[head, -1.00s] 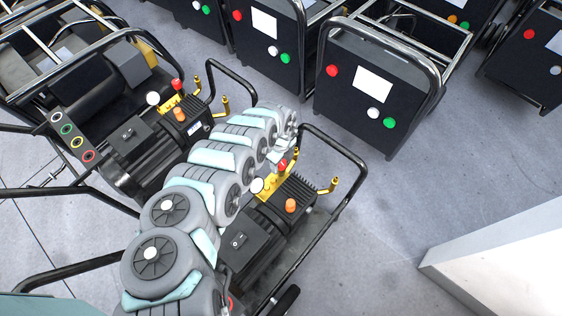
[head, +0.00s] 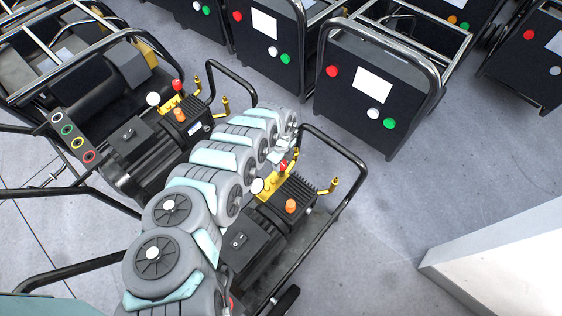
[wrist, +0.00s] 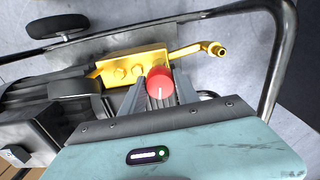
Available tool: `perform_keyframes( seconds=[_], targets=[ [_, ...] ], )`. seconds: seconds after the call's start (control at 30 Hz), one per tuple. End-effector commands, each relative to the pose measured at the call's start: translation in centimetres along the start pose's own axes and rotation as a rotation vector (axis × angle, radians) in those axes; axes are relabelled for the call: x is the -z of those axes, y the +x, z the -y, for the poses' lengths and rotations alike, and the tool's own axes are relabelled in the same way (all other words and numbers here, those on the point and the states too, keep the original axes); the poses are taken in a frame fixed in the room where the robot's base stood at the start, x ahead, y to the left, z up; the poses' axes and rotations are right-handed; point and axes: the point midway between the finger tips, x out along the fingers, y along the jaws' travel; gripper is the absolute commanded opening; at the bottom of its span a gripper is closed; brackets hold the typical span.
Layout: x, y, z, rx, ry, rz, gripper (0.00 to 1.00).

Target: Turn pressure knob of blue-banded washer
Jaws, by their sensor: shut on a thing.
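The red pressure knob (wrist: 160,85) sits on the yellow pump block (wrist: 124,67) of a black washer. In the wrist view my gripper (wrist: 160,80) is shut on this knob, one finger on each side. A thin pale mark shows on the knob's top. In the head view my gripper (head: 283,152) is at the same washer, and the red knob (head: 283,166) shows just below it. The washer's black motor (head: 262,222) is partly hidden behind my arm. I cannot make out a blue band on it.
A similar washer (head: 150,140) with its own red knob stands to the left. Black machines with red, white and green buttons (head: 372,90) stand behind. The washer's tubular handle (head: 350,150) curves close to my gripper. A white block (head: 510,260) is at lower right; floor between is clear.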

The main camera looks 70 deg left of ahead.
Motion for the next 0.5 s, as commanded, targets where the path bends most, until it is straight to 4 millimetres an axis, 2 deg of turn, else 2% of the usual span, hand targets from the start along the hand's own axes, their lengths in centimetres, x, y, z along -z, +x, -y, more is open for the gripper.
perform_keyframes(
  seconds=[0.23,0.5],
  targets=[
    [0.14,-0.31,-0.01,-0.001,-0.119,0.000,0.00],
    [0.12,-0.38,0.05,0.000,-0.357,0.001,0.00]
  ],
)
